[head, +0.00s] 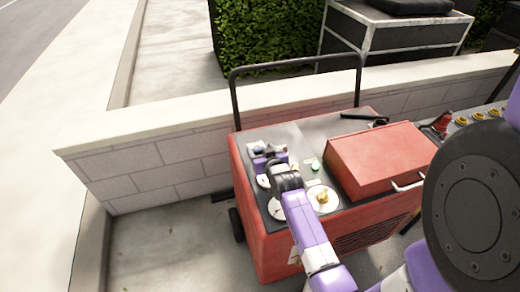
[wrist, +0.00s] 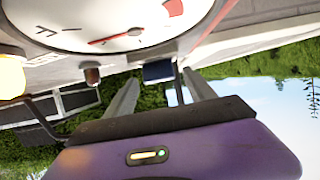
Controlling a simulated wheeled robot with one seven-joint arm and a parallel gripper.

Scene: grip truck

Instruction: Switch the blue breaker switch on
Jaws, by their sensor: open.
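The blue breaker switch (wrist: 158,71) shows in the wrist view as a small dark blue block on the machine's panel. It lies beyond and between the two grey fingers of my gripper (wrist: 160,88), which are apart with nothing held. I cannot tell whether a finger touches it, or which way it is flipped. In the head view my gripper (head: 267,157) is over the upper left of the panel on the red machine (head: 285,245). The arm and gripper hide part of the panel there, and I cannot make out the blue switch.
A round gauge (wrist: 125,20) with a red needle and a small dark red knob (wrist: 92,77) are close by in the wrist view. A red box (head: 378,157) stands right of the panel. A black handle bar (head: 295,64) rises behind, before a low white wall (head: 150,165).

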